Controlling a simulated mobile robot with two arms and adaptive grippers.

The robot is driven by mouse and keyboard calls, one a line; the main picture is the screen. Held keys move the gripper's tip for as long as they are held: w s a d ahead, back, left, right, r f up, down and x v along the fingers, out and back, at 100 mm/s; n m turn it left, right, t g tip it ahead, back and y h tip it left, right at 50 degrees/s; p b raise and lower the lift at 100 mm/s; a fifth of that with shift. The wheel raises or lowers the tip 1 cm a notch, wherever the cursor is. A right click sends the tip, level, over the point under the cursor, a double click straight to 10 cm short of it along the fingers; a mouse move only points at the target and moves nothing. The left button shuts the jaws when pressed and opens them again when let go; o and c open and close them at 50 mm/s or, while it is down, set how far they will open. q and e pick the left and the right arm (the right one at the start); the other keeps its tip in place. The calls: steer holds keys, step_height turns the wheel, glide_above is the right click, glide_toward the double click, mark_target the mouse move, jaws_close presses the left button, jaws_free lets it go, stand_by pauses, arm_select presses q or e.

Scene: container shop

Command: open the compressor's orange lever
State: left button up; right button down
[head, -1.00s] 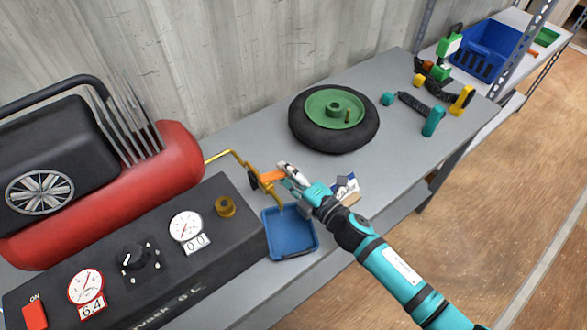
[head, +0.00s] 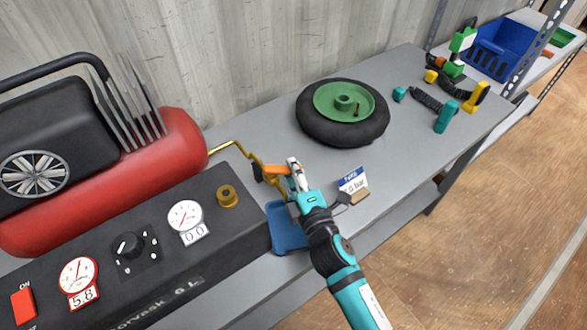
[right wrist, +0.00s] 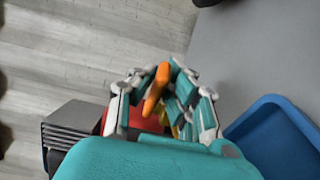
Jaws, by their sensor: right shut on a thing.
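The red compressor (head: 150,150) lies on the left of the bench behind a black control box. A brass pipe with a valve (head: 257,172) comes out of its right end. The valve's orange lever (head: 277,169) points right, toward my right gripper (head: 291,170). In the right wrist view the orange lever (right wrist: 155,90) sits between the fingers of my right gripper (right wrist: 160,95), which is shut on it. The fingers hide part of the lever and valve in the head view. My left gripper is in neither view.
A blue tray (head: 290,243) lies under my right wrist. A small sign (head: 352,184) stands just right of it. A black wheel with a green hub (head: 310,121) lies behind. Gauges on the black box (head: 225,236) read 5.8 and 0.0.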

steer(key=shift+r, duration=0.1)
steer(key=c, duration=1.4)
jaws_free()
steer(key=v, duration=1.2)
